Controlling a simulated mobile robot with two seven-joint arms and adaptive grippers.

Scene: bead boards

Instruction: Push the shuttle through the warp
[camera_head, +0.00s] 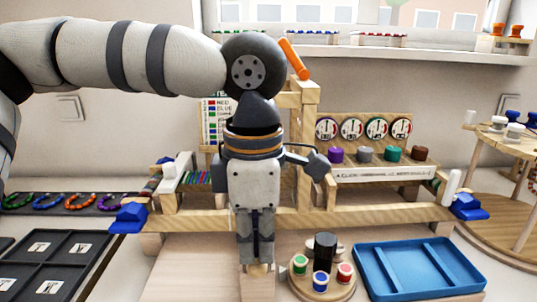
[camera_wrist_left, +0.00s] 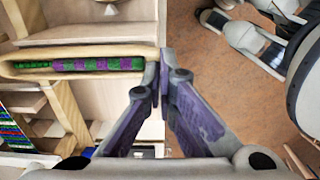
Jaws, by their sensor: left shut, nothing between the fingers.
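The shuttle (camera_wrist_left: 80,64), a pale wooden bar with green and purple beads in its slot, lies across the left of the left wrist view. My left gripper (camera_head: 256,268) points down at the front centre of the loom; it also shows in the wrist view (camera_wrist_left: 160,70). Its fingers are shut and empty, with the tips at the shuttle's right end; I cannot tell whether they touch it. The striped warp (camera_head: 198,178) shows left of my gripper on the wooden loom (camera_head: 400,213). The gripper hides the loom's middle in the head view. My right gripper is not in view.
A round wooden stand (camera_head: 322,288) with coloured knobs and a black cylinder is right of my gripper. A blue tray (camera_head: 370,268) lies farther right. Blue clamps (camera_head: 130,215) sit at the loom's ends. Dark trays (camera_head: 72,262) are at left.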

